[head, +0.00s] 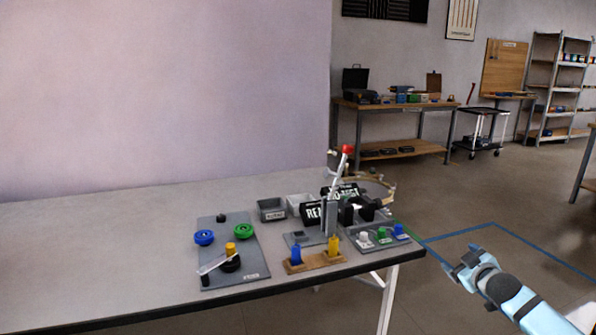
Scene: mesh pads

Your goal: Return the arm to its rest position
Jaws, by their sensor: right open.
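My right gripper (466,266) is at the lower right of the head view, beyond the right edge of the table. Its jaws are open and nothing shows between them. My light blue right arm comes in from the lower right corner. The gripper is over the floor, apart from the table and everything on it. My left gripper is out of view.
The grey table (110,255) holds a board with coloured knobs (205,237), a wooden block with blue and yellow pieces (314,262), a red-tipped lever (340,170), small bins (271,209) and a button panel (381,237). Its left part is bare.

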